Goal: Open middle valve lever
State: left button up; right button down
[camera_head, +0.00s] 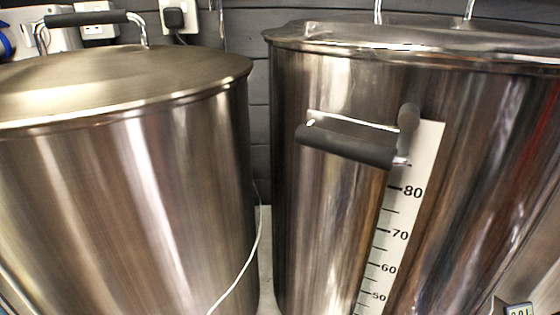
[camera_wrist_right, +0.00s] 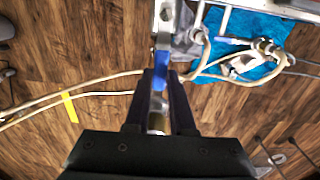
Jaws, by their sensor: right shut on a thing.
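A valve lever with a blue sleeve (camera_wrist_right: 160,80) shows in the right wrist view, between the dark fingers of my right gripper (camera_wrist_right: 159,95). The gripper is shut on it. Metal valve parts (camera_wrist_right: 164,14) lie just beyond it at the top of the view. The fingers partly cover the lever, and I cannot tell its exact angle to the pipe. The head view shows neither the lever nor a gripper. My left gripper is in neither view.
Two large steel kettles, left (camera_head: 110,190) and right (camera_head: 325,220), fill the head view, with a narrow gap between them. Pale hoses (camera_wrist_right: 90,82) run across the wooden floor (camera_wrist_right: 60,40). A blue cloth (camera_wrist_right: 255,25) with metal fittings lies upper right.

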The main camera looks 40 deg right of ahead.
jog(key=c, duration=0.8)
grip_release()
jog(key=shift+o, duration=0.2)
notch_tip(320, 180, up, 10)
jog(key=p, duration=0.4)
